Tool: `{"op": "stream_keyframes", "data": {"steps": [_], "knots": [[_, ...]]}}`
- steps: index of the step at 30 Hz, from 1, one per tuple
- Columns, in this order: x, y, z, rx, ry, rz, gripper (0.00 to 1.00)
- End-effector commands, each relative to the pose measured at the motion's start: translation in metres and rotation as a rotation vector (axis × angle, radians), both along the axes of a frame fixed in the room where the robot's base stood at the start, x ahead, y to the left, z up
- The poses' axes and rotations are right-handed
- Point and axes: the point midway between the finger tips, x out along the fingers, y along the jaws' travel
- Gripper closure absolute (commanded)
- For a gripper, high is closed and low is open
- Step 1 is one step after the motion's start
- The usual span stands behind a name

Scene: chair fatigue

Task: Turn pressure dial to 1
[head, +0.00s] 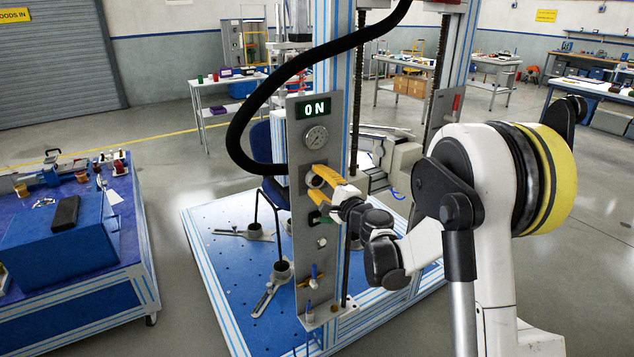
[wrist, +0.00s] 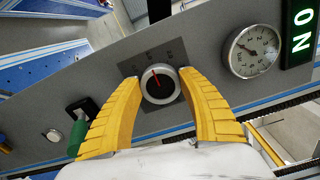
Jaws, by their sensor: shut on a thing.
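The pressure dial (wrist: 158,86) is a round black knob with a silver rim and a red pointer line, set on a dark square plate with small markings too blurred to read. In the wrist view the red line points toward the top of the picture, slightly left. My gripper (wrist: 160,78) has yellow fingers, one on each side of the dial, closed on its rim. In the head view my gripper (head: 314,180) reaches the grey control panel (head: 303,245) from the right, and its fingers partly hide the dial.
A round gauge (head: 317,137) and a lit green ON display (head: 315,108) sit above the dial. A green-handled switch (wrist: 77,133) is close to one finger. A black hose (head: 240,130) loops beside the panel. A blue workbench (head: 75,285) stands at left.

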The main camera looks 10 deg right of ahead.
Motion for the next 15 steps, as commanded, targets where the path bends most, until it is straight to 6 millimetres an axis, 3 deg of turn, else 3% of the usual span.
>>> {"op": "stream_keyframes", "data": {"steps": [1,3,15], "knots": [[0.0004,-0.0002,0.0004,0.001,0.000,0.000,0.49],[0.0004,-0.0002,0.0004,0.001,0.000,0.000,0.29],[-0.0062,-0.0028,0.0001,0.001,0.000,-0.001,0.29]]}}
